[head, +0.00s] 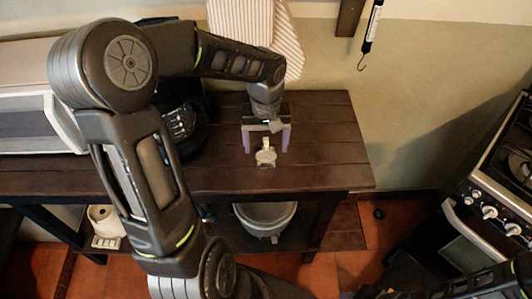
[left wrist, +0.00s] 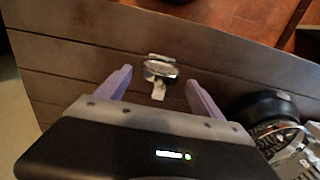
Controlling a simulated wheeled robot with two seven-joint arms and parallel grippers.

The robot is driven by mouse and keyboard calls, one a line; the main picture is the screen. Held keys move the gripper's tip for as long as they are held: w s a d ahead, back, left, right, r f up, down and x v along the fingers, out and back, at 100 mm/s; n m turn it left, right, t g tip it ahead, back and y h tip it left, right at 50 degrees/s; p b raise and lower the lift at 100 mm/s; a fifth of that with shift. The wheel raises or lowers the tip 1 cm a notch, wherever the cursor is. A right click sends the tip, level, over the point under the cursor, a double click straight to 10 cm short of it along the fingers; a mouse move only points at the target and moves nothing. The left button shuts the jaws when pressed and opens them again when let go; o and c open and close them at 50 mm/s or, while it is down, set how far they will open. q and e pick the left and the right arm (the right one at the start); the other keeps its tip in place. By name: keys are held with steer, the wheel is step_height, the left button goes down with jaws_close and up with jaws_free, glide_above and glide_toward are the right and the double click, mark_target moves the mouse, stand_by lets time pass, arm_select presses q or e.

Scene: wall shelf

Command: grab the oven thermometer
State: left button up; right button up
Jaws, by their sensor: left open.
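The oven thermometer (head: 266,156) is a small metal dial with a pale tab and base, on the dark wooden table (head: 320,150). In the left wrist view the oven thermometer (left wrist: 160,70) lies just ahead of the fingertips, about midway between their lines. My left gripper (head: 267,143) points down over the table with its two purple fingers apart. It also shows in the left wrist view (left wrist: 160,80), open and empty. I cannot tell whether it touches the thermometer. My right gripper cannot be made out; only dark parts of my right arm show at the lower right.
A dark round appliance (head: 185,125) stands left of the gripper, also in the left wrist view (left wrist: 262,108). A striped cloth (head: 290,45) hangs behind. A grey pot (head: 265,218) is on the lower shelf. A stove (head: 500,190) stands at right. The table's right part is clear.

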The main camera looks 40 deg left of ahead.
arm_select(q)
steer(key=c, duration=1.5)
steer(key=shift+r, duration=0.1)
step_height(320, 180, up, 10)
steer(key=shift+f+b, duration=0.1)
steer(key=shift+b, duration=0.55)
